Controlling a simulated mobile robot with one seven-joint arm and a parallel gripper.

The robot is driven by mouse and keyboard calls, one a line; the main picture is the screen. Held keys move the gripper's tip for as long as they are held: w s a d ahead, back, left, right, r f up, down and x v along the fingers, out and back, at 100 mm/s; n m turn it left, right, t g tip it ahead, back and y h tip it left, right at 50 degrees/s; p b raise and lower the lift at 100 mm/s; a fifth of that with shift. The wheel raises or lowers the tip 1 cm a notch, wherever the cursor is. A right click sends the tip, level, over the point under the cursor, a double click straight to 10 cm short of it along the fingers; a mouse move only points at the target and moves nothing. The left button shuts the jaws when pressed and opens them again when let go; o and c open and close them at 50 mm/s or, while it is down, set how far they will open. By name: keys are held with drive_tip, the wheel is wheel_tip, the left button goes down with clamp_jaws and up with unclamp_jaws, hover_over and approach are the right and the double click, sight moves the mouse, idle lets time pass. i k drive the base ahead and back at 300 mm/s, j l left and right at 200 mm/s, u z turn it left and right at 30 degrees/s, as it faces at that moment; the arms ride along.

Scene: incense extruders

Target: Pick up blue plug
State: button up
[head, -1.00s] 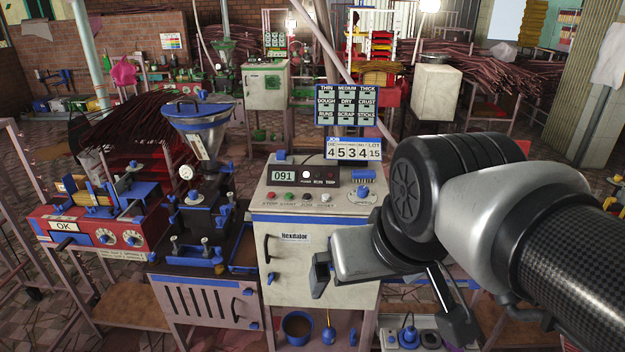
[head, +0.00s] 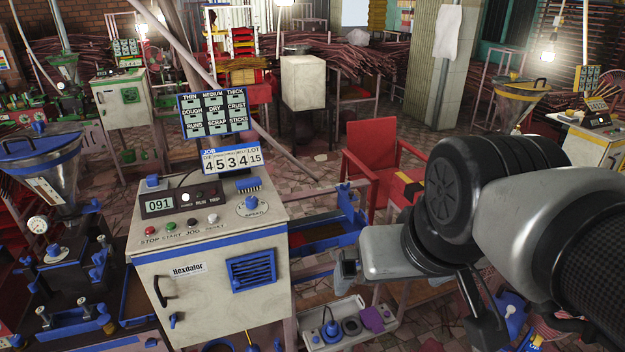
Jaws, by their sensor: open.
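A blue piece with a thin upright stem (head: 331,331) sits in a pale tray (head: 306,322) low down at the bottom centre. It may be the blue plug, but it is too small to be sure. My gripper (head: 415,296) is at the right centre, pointing down and left, its two fingers wide apart. Nothing shows between them. In the picture the gripper is above and to the right of the tray; the true distance is hard to judge.
The tray also holds a dark round piece (head: 351,325) and a purple piece (head: 372,319). A white control cabinet (head: 205,285) stands left of the tray. A red chair (head: 375,165) is behind my gripper. Tiled floor shows around the chair.

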sight(332, 328)
drive_tip(key=j, duration=0.35)
drive_tip(key=i+j, duration=0.15)
drive_tip(key=j, duration=0.55)
drive_tip(key=i+j+z, duration=0.1)
drive_tip(key=j+z, duration=0.65)
drive_tip(key=z, duration=1.05)
